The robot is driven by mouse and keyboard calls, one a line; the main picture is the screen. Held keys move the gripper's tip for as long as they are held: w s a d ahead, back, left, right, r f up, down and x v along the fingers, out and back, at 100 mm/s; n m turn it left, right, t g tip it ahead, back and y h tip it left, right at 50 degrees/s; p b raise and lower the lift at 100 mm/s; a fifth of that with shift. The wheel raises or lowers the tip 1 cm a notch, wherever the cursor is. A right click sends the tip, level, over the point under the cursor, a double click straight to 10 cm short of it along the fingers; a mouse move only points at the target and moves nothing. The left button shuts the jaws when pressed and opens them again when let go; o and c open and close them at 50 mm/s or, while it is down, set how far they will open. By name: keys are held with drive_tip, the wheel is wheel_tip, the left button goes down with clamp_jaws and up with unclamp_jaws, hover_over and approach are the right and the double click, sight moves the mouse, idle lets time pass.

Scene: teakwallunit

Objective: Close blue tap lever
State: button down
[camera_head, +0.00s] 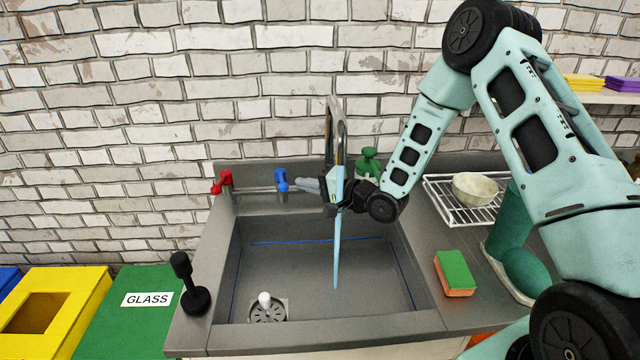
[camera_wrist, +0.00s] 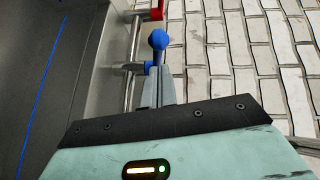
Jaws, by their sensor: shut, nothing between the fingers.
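The blue tap lever (camera_head: 281,180) stands on the metal pipe at the back of the sink. In the wrist view its round blue knob (camera_wrist: 158,40) shows just beyond my fingertips, with a blue part to the left. My gripper (camera_head: 300,186) is shut and empty, pointing left at the lever from its right side. The fingers (camera_wrist: 156,80) also show in the wrist view, very close to the lever; I cannot tell whether they touch. A tall metal spout (camera_head: 335,110) arches up behind my gripper. A pale blue strip (camera_head: 337,245), apparently water, hangs below it into the sink.
A red tap lever (camera_head: 222,182) is left of the blue one. The brick wall (camera_head: 200,90) is close behind. A green bottle (camera_head: 368,162), a wire rack (camera_head: 440,188) with a bowl (camera_head: 475,188), and a sponge (camera_head: 455,272) are to the right. The sink basin (camera_head: 290,265) is open below.

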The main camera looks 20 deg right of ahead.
sight(282, 183)
drive_tip(key=x, duration=0.2)
drive_tip(key=shift+w+a, duration=0.2)
drive_tip(key=shift+w, duration=0.05)
drive_tip(key=shift+a+f, duration=0.1)
drive_tip(key=shift+a, duration=0.5)
